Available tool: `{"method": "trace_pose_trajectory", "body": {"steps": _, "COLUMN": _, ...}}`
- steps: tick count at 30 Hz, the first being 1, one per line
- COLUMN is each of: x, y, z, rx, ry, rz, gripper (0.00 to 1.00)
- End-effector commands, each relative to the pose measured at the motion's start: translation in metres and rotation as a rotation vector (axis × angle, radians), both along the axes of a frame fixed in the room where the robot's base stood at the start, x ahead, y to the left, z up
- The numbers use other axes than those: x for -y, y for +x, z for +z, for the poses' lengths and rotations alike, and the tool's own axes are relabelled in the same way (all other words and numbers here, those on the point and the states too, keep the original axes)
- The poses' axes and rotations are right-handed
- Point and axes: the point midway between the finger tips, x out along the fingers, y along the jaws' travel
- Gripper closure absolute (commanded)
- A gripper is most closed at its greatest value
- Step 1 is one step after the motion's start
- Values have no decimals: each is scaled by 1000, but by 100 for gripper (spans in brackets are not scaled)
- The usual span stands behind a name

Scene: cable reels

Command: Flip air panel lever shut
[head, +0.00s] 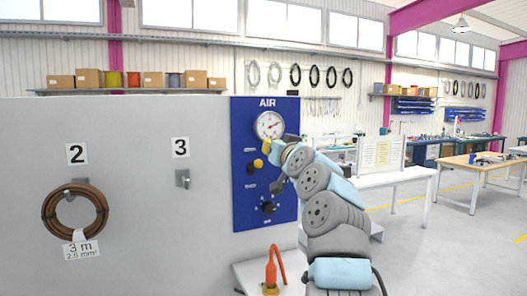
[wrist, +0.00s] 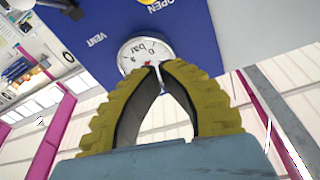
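The blue air panel (head: 243,215) stands upright at the right end of the grey wall board, with a round pressure gauge (head: 270,124) near its top. A yellow knob-like part, likely the lever (head: 257,163), shows below the gauge. In the wrist view only a bit of yellow (wrist: 148,2) shows at the top edge, beside the word OPEN. My gripper (head: 267,144) is in front of the panel, just below the gauge and above the yellow part. In the wrist view my gripper's yellow fingers (wrist: 160,66) meet at the tips in front of the gauge, with nothing between them.
A black knob (head: 268,207) sits low on the panel. A coil of brown cable (head: 75,212) hangs on the board at left, and hook 3 (head: 183,178) is empty. An orange tool (head: 271,271) stands on a ledge below the panel. White table (head: 395,177) stands behind at right.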

Motion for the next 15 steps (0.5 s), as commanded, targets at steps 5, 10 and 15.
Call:
{"method": "trace_pose_trajectory", "body": {"steps": 5, "x": -4, "y": 9, "z": 5, "rx": 0, "ry": -1, "rz": 1, "gripper": 100}}
{"method": "trace_pose_trajectory", "body": {"steps": 10, "x": -6, "y": 19, "z": 8, "rx": -1, "ry": 2, "rz": -1, "gripper": 100}}
{"method": "trace_pose_trajectory", "body": {"steps": 15, "x": -9, "y": 28, "z": 8, "rx": -2, "ry": 0, "rz": 1, "gripper": 100}}
